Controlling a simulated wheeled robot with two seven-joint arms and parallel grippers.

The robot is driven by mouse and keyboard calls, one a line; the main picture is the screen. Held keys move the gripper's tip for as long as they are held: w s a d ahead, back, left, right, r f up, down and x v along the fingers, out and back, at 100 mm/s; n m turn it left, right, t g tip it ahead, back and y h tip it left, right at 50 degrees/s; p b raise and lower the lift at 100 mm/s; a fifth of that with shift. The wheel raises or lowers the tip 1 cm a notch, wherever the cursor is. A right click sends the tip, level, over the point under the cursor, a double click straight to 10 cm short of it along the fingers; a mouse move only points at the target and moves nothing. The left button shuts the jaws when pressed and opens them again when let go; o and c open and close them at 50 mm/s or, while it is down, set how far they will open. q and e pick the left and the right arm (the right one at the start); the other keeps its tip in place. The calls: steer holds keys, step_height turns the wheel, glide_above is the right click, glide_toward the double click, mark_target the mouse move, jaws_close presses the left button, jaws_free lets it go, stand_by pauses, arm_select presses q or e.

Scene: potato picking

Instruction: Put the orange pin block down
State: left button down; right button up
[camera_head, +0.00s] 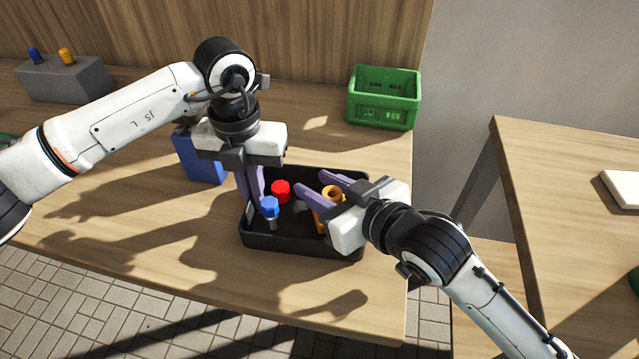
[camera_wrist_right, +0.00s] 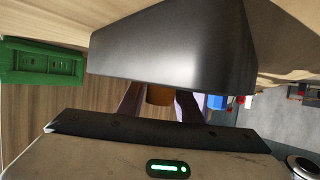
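The orange pin block (camera_head: 333,192) is inside the black tray (camera_head: 300,247), at its right side. My right gripper (camera_head: 309,178) reaches in from the right, and its purple fingers are on both sides of the block. The right wrist view shows the orange block (camera_wrist_right: 160,95) between the fingers, partly hidden by the tray wall. I cannot tell whether the block touches the tray floor. My left gripper (camera_head: 252,200) points down at the tray's left side. Its fingers are close together, and their tips are hard to make out.
A red piece (camera_head: 281,190) and a blue-headed bolt (camera_head: 270,209) are in the tray between my grippers. A blue box (camera_head: 199,158) stands left of the tray. A green crate (camera_head: 384,97) is behind right, and a grey block (camera_head: 62,80) with blue and orange pins is at the back left.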

mark_target(329, 192)
steer(key=shift+r, duration=0.15)
steer(key=shift+s+d+r, duration=0.1)
steer(key=shift+s, duration=0.1)
steer(key=v, duration=0.7)
arm_select(q)
steer(key=c, duration=1.9)
jaws_free()
step_height(329, 192, up, 12)
